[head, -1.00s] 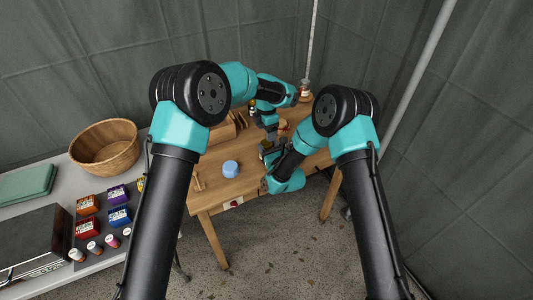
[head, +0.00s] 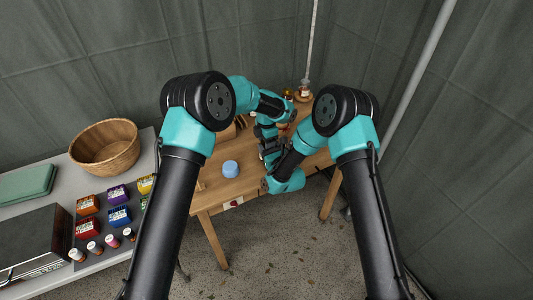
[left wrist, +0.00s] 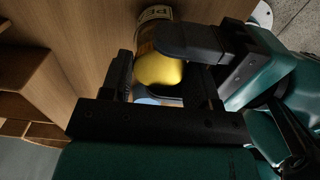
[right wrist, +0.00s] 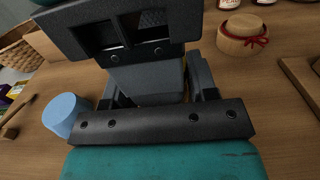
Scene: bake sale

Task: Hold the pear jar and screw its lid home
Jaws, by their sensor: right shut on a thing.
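The pear jar (left wrist: 157,14) shows in the left wrist view with part of its label and a yellow lid (left wrist: 160,68) at its near end. My right gripper (right wrist: 158,88) is shut on the jar, coming in from the right in the left wrist view. My left gripper (left wrist: 165,82) has its fingers on either side of the yellow lid, with a gap visible on the right side, so it looks open. In the head view my left gripper (head: 270,146) is just above my right one, and the arms hide the jar. How the lid sits on the thread cannot be seen.
A blue round object (head: 230,169) stands on the wooden table (head: 222,190), left of the grippers. A tan pot with a red ribbon (right wrist: 243,33) and labelled jars stand further back. A wicker basket (head: 105,147) and several coloured boxes fill the grey side table.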

